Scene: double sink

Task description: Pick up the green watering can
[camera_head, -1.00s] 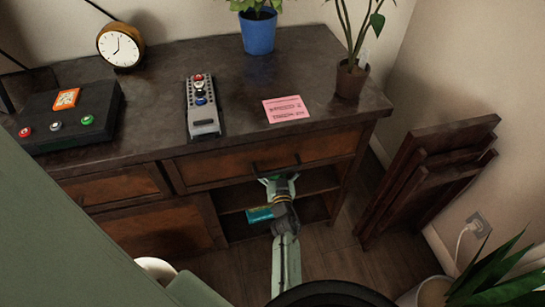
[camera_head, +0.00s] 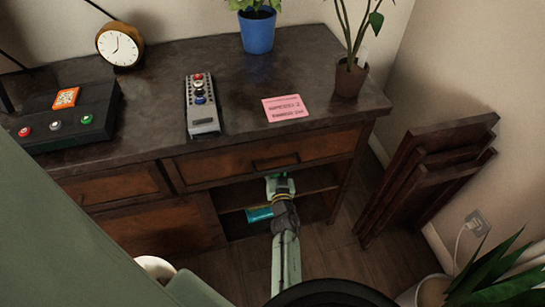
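My arm reaches into the open shelf under the right drawer of the dark wooden cabinet. My gripper (camera_head: 281,184) is at the upper shelf level, small and seen from behind. Its fingers are hidden by the wrist and the shelf's shadow, so I cannot tell whether they are open or shut. A small green patch (camera_head: 271,187) shows right beside the gripper's left side. It may be part of the green watering can, but the can's shape is not visible. I cannot tell whether the gripper touches it.
A teal flat item (camera_head: 259,213) lies lower in the shelf, left of my wrist. The cabinet top (camera_head: 240,105) overhangs the shelf and holds a remote (camera_head: 202,105), a pink note (camera_head: 285,108) and potted plants. Folded wooden furniture (camera_head: 430,175) leans against the right wall.

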